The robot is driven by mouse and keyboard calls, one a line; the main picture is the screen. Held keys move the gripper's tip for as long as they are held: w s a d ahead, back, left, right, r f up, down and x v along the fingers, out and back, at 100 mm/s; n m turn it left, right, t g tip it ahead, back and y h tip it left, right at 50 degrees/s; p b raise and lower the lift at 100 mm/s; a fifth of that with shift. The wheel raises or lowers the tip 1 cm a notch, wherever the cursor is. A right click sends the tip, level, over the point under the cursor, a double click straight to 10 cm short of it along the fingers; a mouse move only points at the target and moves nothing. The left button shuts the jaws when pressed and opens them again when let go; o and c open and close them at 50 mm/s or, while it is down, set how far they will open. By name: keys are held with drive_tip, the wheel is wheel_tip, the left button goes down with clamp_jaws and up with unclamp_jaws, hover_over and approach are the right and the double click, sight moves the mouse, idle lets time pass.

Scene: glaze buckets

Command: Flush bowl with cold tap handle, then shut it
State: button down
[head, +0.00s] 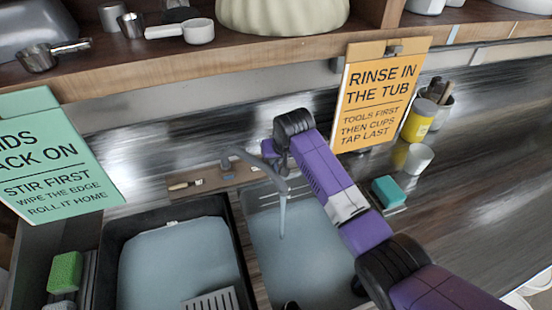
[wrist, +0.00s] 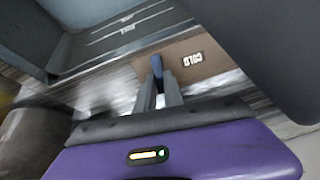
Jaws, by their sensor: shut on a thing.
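The cold tap handle (wrist: 157,65) is a small blue lever beside a white COLD label on a brown board (wrist: 182,50) in the wrist view. My gripper (wrist: 158,88) is shut on this handle, with its two grey fingers on either side. The grey tap spout (head: 250,160) arches over the right-hand bowl (head: 262,292). A pale blue stream (head: 283,216) runs from the spout into it. Part of this bowl is behind my arm.
A dark-rimmed basin (head: 113,250) with pale liquid lies left of the bowl. A teal sponge (head: 388,190), a white cup (head: 418,158) and a yellow container (head: 419,120) stand right of my arm. An orange sign (head: 378,95) and shelf (head: 285,58) are above.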

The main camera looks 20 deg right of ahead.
idle(0.4)
drive_tip(key=c, duration=1.5)
unclamp_jaws()
drive_tip(key=shift+o, duration=0.2)
drive_tip(key=shift+r, duration=0.1)
drive_tip(key=b+v, duration=0.1)
drive_tip(key=v, duration=0.6)
drive_tip(key=shift+s+r, duration=0.2)
drive_tip(key=shift+d, duration=0.1)
